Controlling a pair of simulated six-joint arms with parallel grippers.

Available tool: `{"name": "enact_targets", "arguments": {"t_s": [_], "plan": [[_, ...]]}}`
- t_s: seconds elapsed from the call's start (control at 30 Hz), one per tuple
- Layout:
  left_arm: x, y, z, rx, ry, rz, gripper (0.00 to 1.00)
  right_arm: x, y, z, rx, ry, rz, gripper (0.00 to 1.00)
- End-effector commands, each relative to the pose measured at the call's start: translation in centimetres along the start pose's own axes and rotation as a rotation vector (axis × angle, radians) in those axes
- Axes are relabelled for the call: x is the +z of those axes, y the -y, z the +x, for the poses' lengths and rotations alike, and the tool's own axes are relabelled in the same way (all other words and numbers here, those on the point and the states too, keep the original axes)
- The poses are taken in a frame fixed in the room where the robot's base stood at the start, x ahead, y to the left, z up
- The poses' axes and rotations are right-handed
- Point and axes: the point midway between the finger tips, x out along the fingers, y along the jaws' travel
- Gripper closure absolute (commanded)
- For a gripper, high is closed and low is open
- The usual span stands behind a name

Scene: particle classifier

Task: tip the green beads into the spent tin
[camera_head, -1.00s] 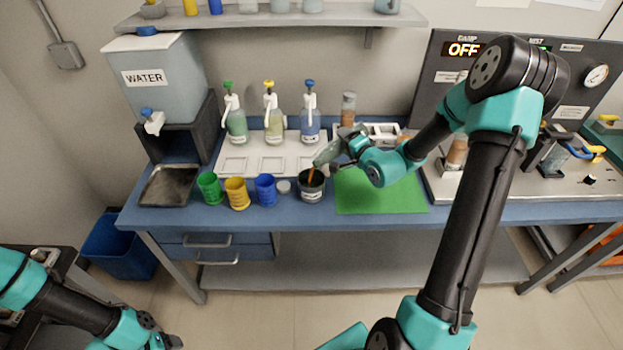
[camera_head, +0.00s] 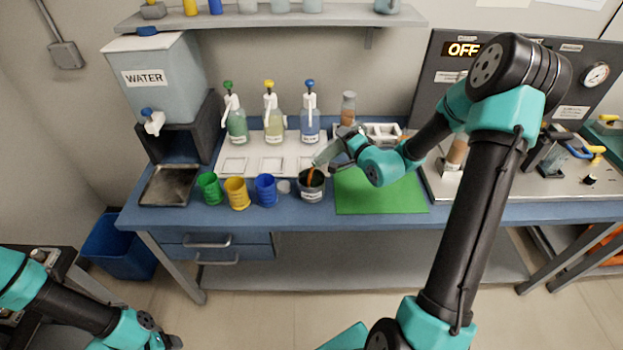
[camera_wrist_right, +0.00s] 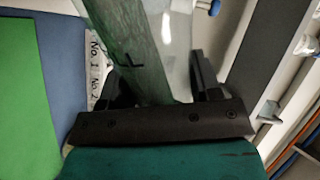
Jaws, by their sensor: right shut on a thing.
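The spent tin (camera_head: 312,195) is a dark round tin with a pale label, standing upright on the blue bench. My right gripper (camera_head: 342,146) is shut on a clear vessel (camera_head: 326,154), tilted with its mouth down and left over the tin. In the right wrist view, the vessel (camera_wrist_right: 180,45) shows a green mass along its inside, between the fingers of my right gripper (camera_wrist_right: 165,95). An orange-brown streak shows between the vessel's mouth and the tin; I cannot make out single beads. My left gripper (camera_head: 168,341) is at the bottom left, its fingers unclear.
Green (camera_head: 210,188), yellow (camera_head: 237,193) and blue (camera_head: 265,190) cups stand left of the tin. A green mat (camera_head: 380,195) lies to its right. A metal tray (camera_head: 169,186) is at the far left.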

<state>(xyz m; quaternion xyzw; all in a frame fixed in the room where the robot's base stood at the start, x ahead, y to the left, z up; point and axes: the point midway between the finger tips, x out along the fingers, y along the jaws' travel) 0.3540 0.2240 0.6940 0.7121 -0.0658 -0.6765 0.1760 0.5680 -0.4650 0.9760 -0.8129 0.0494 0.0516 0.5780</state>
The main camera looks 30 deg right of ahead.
Motion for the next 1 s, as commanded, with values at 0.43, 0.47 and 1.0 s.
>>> {"name": "enact_targets", "arguments": {"t_s": [0.43,0.47,1.0], "plan": [[0.0,0.0,0.0,0.0,0.0,0.0,0.34,-0.02,0.29,-0.05,-0.001,-0.004,-0.021,0.75],[0.0,0.0,0.0,0.0,0.0,0.0,0.34,-0.01,0.31,-0.05,-0.001,-0.004,-0.023,0.75],[0.0,0.0,0.0,0.0,0.0,0.0,0.34,0.06,0.69,-0.12,-0.001,-0.008,-0.053,0.75]]}}
